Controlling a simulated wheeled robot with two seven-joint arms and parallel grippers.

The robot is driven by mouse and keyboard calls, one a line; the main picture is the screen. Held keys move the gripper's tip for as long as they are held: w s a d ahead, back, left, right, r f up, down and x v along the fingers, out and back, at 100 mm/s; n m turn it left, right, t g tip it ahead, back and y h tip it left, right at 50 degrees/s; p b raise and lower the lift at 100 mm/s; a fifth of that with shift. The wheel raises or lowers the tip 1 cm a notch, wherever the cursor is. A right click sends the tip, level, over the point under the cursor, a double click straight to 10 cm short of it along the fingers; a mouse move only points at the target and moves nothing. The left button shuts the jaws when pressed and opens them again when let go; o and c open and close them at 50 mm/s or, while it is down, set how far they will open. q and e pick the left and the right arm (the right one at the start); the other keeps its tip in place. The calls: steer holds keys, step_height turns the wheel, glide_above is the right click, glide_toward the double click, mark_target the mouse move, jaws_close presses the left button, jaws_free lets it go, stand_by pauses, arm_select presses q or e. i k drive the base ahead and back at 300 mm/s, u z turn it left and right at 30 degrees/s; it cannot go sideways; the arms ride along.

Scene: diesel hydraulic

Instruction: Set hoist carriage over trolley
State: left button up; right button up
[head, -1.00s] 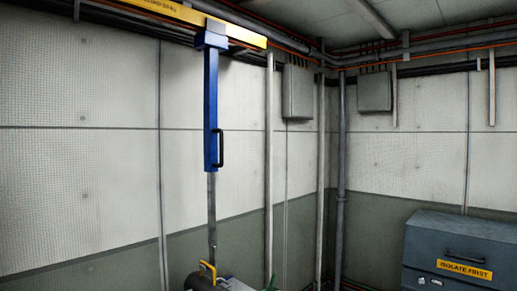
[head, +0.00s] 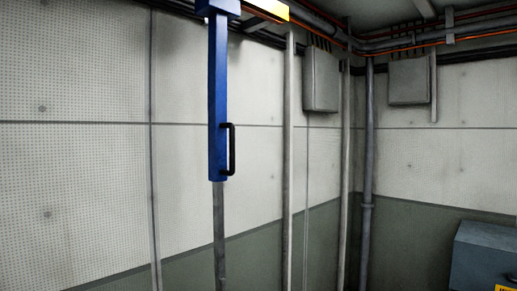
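The hoist carriage is a blue vertical column (head: 218,100) hanging from a yellow overhead beam (head: 266,9) at the top of the head view. A black handle (head: 231,149) sits on the right side of its lower end. A grey rod (head: 219,230) runs down from the column and leaves the picture at the bottom. The trolley cannot be made out in this view. Neither of my grippers is in view, and nothing of mine touches the handle in this picture.
A grey-blue cabinet (head: 487,253) stands at the lower right, cut off by the frame. Wall boxes (head: 321,80) and vertical pipes (head: 368,160) line the corner. Pipes and orange cables run along under the ceiling.

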mark_target(219, 13)
steer(key=u, duration=0.5)
steer(key=i, duration=0.95)
steer(key=u, duration=0.75)
